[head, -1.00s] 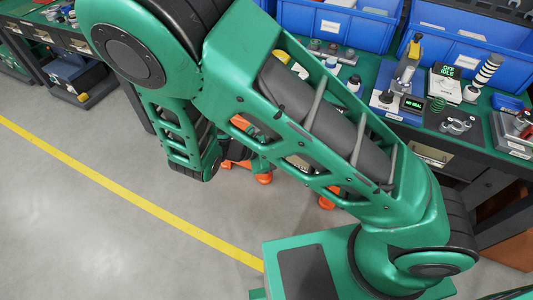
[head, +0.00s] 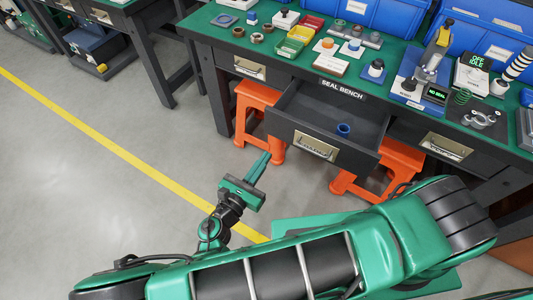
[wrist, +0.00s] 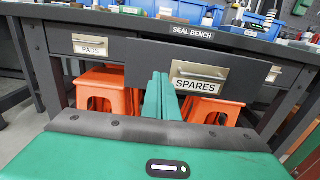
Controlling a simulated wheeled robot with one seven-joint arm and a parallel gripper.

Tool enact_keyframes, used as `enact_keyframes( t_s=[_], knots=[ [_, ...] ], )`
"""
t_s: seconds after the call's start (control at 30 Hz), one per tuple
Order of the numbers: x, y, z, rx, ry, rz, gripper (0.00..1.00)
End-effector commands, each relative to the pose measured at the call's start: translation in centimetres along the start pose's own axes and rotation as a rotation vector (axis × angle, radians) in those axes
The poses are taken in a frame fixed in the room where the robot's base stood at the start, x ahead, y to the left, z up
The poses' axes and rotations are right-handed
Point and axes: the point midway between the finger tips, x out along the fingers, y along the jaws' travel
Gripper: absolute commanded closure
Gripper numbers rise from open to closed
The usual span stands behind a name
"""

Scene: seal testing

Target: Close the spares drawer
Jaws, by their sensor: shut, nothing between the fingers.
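The spares drawer (head: 322,140) stands pulled open from the middle of the seal bench in the head view, with a small blue ring-shaped part (head: 344,129) inside. In the wrist view the drawer's dark front (wrist: 150,62) carries a metal handle with a label reading SPARES (wrist: 199,78). My gripper (head: 262,160) is in front of the drawer, left of its handle and apart from it in the head view. Its green fingers (wrist: 161,88) are together with nothing between them, pointing toward the drawer front. In the wrist view they overlap the front just left of the handle.
Orange stools (head: 257,112) (head: 378,172) stand under the bench on both sides of the drawer. The closed PADS drawer (wrist: 91,44) is at left. The green bench top (head: 222,35) holds trays, small parts and blue bins. Grey floor at left is clear.

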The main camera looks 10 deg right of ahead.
Motion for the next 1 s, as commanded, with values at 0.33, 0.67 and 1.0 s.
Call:
enact_keyframes(
  t_s=[0.33,0.67,1.0],
  knots=[
    [6.6,-0.2,0.0,0.000,-0.001,-0.006,1.00],
    [11.1,-0.2,0.0,0.000,0.000,-0.004,1.00],
    [11.9,-0.1,0.0,0.001,0.001,-0.002,1.00]
  ],
)
